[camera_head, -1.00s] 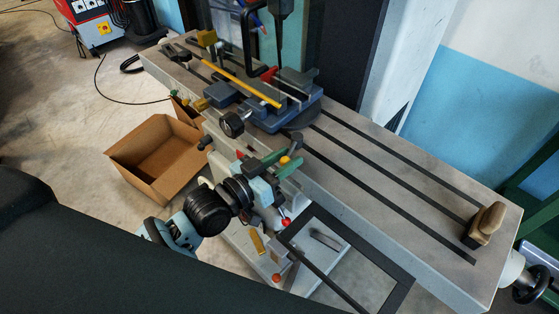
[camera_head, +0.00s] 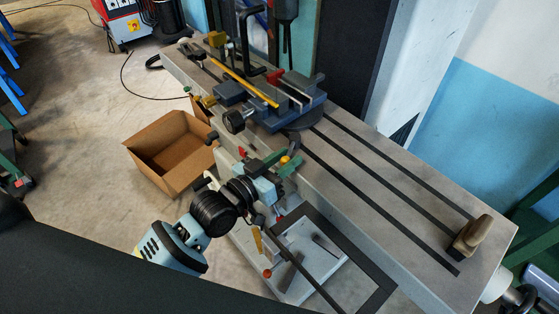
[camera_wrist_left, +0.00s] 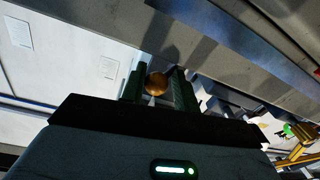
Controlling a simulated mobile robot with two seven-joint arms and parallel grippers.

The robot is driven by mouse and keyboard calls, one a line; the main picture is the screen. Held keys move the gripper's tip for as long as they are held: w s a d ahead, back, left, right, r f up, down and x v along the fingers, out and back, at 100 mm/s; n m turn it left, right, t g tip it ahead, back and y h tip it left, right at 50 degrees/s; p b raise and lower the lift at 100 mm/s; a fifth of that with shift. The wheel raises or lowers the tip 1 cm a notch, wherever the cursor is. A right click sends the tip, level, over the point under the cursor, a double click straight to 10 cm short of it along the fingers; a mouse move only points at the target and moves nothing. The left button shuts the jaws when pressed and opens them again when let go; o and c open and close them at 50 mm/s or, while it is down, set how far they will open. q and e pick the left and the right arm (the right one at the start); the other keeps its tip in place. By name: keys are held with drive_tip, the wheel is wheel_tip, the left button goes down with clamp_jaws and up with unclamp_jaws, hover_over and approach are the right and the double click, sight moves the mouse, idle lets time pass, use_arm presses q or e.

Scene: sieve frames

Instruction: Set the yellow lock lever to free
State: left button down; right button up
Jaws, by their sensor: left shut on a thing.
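The yellow lock lever shows as a round yellow knob (camera_head: 285,160) at the front side of the machine table, below the vise. My left gripper (camera_head: 279,163), with green fingers, is shut on this knob. In the left wrist view the lever's knob (camera_wrist_left: 156,84) looks golden and sits between the two fingers (camera_wrist_left: 158,88). The lever's arm and pivot are hidden by the gripper, so I cannot tell its setting. My right gripper is not in view.
The long slotted table (camera_head: 390,190) carries a blue vise (camera_head: 285,112) and a wooden-handled brush or block (camera_head: 471,237). A black-knobbed handle (camera_head: 234,121) sticks out near my left arm. An open cardboard box (camera_head: 172,155) stands on the floor to the left.

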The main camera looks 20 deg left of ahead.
use_arm(q)
drive_tip(key=shift+d, duration=0.35)
drive_tip(key=shift+r, duration=0.1)
drive_tip(key=c, duration=1.4)
unclamp_jaws()
drive_tip(key=o, duration=0.4)
drive_tip(key=shift+w+d, duration=0.1)
drive_tip(key=shift+d, duration=0.05)
drive_tip(key=shift+c, duration=0.2)
drive_tip(key=shift+s+a+f, duration=0.2)
drive_tip(key=shift+s+a, duration=0.2)
drive_tip(key=v, duration=0.7)
drive_tip(key=shift+b, duration=0.3)
drive_tip(key=shift+d+r, duration=0.1)
